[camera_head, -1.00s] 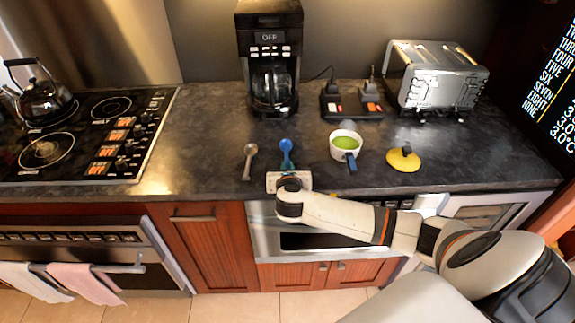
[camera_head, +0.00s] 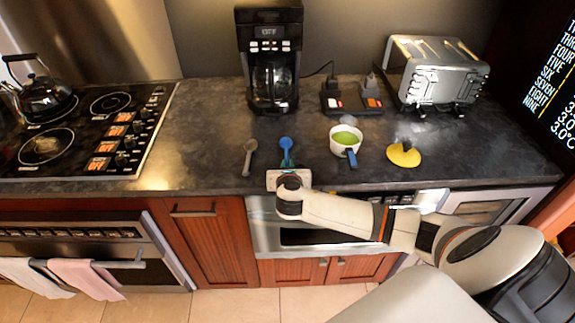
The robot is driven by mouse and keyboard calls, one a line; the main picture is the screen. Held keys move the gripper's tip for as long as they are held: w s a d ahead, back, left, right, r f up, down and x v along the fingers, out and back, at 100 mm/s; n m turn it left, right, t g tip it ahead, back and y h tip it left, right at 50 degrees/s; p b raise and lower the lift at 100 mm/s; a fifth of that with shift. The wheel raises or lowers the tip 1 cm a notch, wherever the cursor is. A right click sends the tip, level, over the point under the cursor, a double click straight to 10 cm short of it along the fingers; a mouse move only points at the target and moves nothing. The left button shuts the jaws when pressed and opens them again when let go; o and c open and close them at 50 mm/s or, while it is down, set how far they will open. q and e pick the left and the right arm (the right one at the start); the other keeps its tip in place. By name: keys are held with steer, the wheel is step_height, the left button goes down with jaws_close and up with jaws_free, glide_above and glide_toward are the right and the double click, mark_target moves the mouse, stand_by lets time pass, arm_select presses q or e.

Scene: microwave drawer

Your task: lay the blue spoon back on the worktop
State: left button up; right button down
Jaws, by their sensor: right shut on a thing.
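The blue spoon (camera_head: 286,146) is at the front part of the dark worktop (camera_head: 205,130), its bowl pointing away from me. My right gripper (camera_head: 287,168) is at the worktop's front edge, shut on the spoon's handle end. The gripper body hides part of the handle, and I cannot tell whether the spoon touches the worktop or is just above it. My left gripper is not in view.
A grey spoon (camera_head: 249,157) lies close to the left. A white pot with green contents (camera_head: 345,140) and a yellow lid (camera_head: 404,154) are to the right. A coffee maker (camera_head: 270,60) and toaster (camera_head: 436,75) stand behind. A cooktop (camera_head: 75,130) is at left.

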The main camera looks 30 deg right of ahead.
steer(key=c, duration=1.4)
jaws_free()
steer(key=shift+s, duration=0.1)
steer(key=v, duration=1.2)
steer(key=shift+a+b, duration=0.1)
steer(key=shift+b, duration=0.3)
